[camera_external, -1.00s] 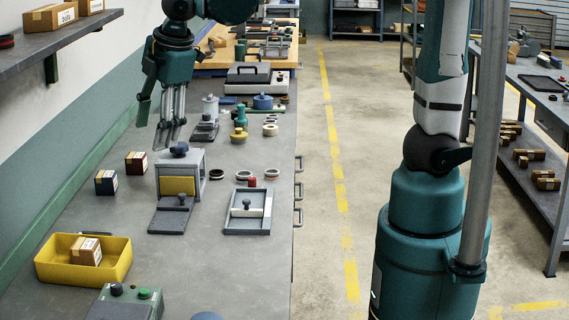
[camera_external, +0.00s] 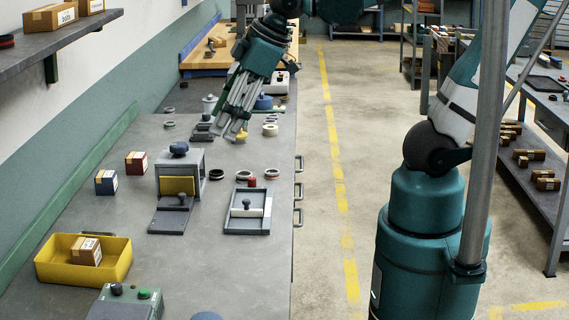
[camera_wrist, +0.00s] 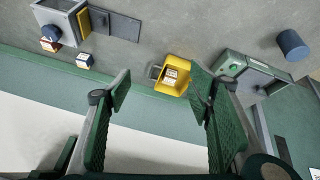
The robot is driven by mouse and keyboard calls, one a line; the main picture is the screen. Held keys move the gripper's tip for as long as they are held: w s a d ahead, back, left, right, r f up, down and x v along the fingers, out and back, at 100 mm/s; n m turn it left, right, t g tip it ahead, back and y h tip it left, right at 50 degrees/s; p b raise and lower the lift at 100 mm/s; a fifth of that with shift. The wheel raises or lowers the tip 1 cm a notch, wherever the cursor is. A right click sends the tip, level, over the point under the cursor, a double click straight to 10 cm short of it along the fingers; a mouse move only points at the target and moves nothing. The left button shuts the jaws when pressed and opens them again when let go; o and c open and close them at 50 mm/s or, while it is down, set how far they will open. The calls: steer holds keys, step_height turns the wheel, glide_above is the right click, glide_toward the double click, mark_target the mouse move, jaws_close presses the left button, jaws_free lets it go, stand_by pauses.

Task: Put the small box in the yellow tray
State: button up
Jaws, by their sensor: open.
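The yellow tray (camera_external: 58,268) sits at the near left of the bench, with a small brown box (camera_external: 87,251) with a white label inside it. A blue box (camera_external: 106,182) and a dark red box (camera_external: 136,162) stand on the bench behind the tray. The wrist view shows the tray (camera_wrist: 184,66) and the brown box (camera_wrist: 170,76) in it, with the blue box (camera_wrist: 85,60) and red box (camera_wrist: 50,45) at upper left. My gripper (camera_external: 230,132) is open and empty, tilted, above the bench's far part, well away from the tray. Its spread fingers frame a gap (camera_wrist: 160,95).
A grey fixture with a yellow block (camera_external: 178,185) and a grey tray with a white bar (camera_external: 247,212) stand mid-bench. Several rings and small parts lie behind them. A green control box (camera_external: 130,300) is near the tray. A shelf (camera_external: 60,48) overhangs at left.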

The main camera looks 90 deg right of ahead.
steer(key=s+f+m+t, duration=0.1)
steer(key=s+f+m, duration=0.1)
steer(key=s, duration=0.4)
steer(key=shift+s+d+m, duration=0.15)
steer(key=shift+d+m, duration=0.2)
steer(key=shift+m, duration=0.25)
steer(key=shift+f, duration=0.15)
step_height(320, 180, down, 21)
steer(key=b, duration=2.1)
steer(key=shift+f, duration=0.15)
steer(key=shift+c, duration=0.6)
